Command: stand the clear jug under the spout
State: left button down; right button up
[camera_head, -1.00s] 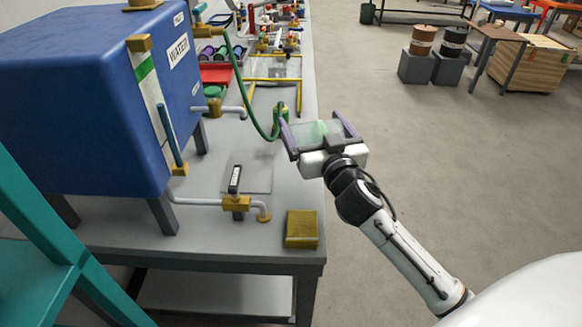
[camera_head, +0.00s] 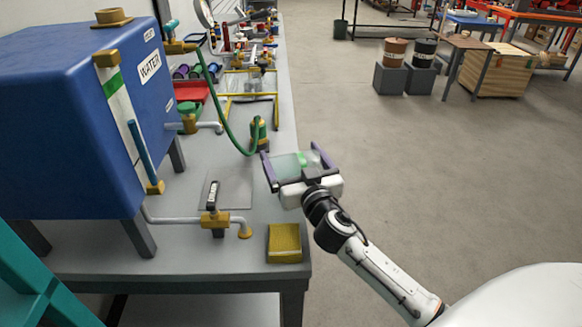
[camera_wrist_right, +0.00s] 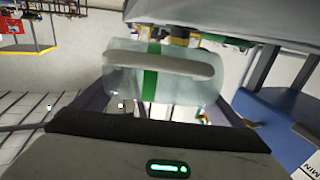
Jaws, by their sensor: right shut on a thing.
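The clear jug (camera_head: 290,165) is a see-through vessel with a green band. My right gripper (camera_head: 292,157) is shut on it, with one purple finger on each side, at the table's right edge. The jug also shows in the right wrist view (camera_wrist_right: 118,78), between the fingers of the gripper (camera_wrist_right: 160,92), with its pale handle bar across it. The spout (camera_head: 245,231) is the bent end of a grey pipe with a yellow valve (camera_head: 214,219), at the foot of the blue water tank (camera_head: 70,130). The jug is apart from the spout, behind and right of it. My left gripper is not in view.
A yellow block (camera_head: 284,243) lies right of the spout near the table's front corner. A thin grey plate (camera_head: 232,193) lies behind the valve. A green hose (camera_head: 222,125) arches down to a fitting left of the jug. Open floor (camera_head: 430,190) lies right of the table.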

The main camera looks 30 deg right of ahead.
jog(key=shift+f, duration=1.15)
jog(key=shift+f+b, duration=0.3)
jog(key=shift+b, duration=0.2)
jog(key=o, duration=0.9)
jog(key=shift+r, duration=0.1)
